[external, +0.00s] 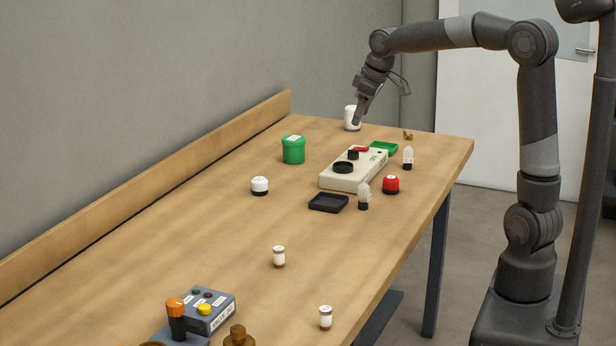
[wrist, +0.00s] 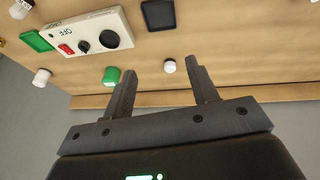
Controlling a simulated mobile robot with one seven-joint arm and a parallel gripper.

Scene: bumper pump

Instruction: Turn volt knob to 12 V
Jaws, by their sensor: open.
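A cream box (external: 328,181) stands toward the far end of the table. It carries a small black knob (external: 353,155), a wider round black part (external: 343,168) and a red switch (external: 361,149). In the wrist view the box (wrist: 88,27) is at upper left, with the small knob (wrist: 84,47), the round part (wrist: 111,39) and the red switch (wrist: 65,49). Which one is the volt knob, and its setting, I cannot read. My gripper (external: 358,121) is open and empty above the far end, apart from the box; its fingers (wrist: 163,82) show in the wrist view.
Around the box are a green tray (external: 383,148), a black tray (external: 328,203), a red-topped jar (external: 391,184), clear bulbs (external: 408,158) and a green canister (external: 293,150). A white canister (external: 350,116) stands behind my gripper. A control box (external: 212,313) is at the near end.

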